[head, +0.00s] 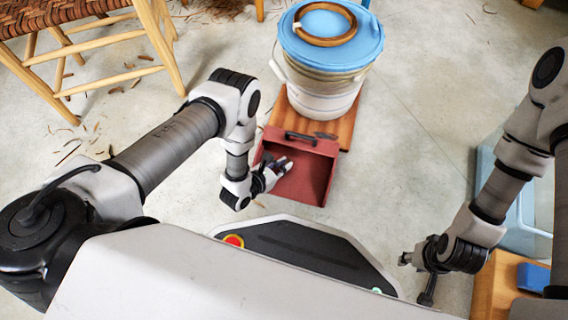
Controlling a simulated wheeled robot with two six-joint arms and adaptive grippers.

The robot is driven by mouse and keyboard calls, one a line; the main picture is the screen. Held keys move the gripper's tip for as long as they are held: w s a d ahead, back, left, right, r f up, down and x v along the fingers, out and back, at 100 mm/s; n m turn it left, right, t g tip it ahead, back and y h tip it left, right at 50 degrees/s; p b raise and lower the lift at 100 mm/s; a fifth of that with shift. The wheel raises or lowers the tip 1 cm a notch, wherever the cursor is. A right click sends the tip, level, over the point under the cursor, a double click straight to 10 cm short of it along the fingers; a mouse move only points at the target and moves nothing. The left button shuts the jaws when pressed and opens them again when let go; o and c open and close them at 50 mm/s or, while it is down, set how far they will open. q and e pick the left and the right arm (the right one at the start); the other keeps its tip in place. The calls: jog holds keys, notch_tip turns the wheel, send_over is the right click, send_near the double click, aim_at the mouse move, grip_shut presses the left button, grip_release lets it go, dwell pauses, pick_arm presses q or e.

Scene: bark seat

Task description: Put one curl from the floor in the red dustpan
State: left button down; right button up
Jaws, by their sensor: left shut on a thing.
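The red dustpan (316,180) lies on the floor in the middle of the head view, with a dark handle at its far edge. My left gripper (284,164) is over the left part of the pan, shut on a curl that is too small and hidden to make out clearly. Whether it touches the pan floor I cannot tell. Loose brown curls (116,90) lie scattered on the floor at the left, near the chair. My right gripper (416,279) is open and empty at the lower right, away from the pan.
A blue-lidded bucket (330,70) with a brown ring on top stands on a wooden board (347,122) behind the dustpan. A woven-seat chair (95,55) is at the upper left. A pale blue bin (520,215) and a wooden surface (492,285) are at the right.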

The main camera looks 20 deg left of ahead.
pick_arm(q)
jog(key=shift+f, duration=0.2)
jog(key=c, duration=1.2)
grip_release()
jog(key=shift+r, duration=0.1)
jog(key=shift+o, duration=0.2)
jog(key=shift+r, duration=0.25)
jog(key=p+v, duration=0.6)
jog(key=v, duration=0.5)
jog(key=shift+s+r, duration=0.2)
jog(key=shift+s, duration=0.05)
jog(key=shift+s+a, duration=0.15)
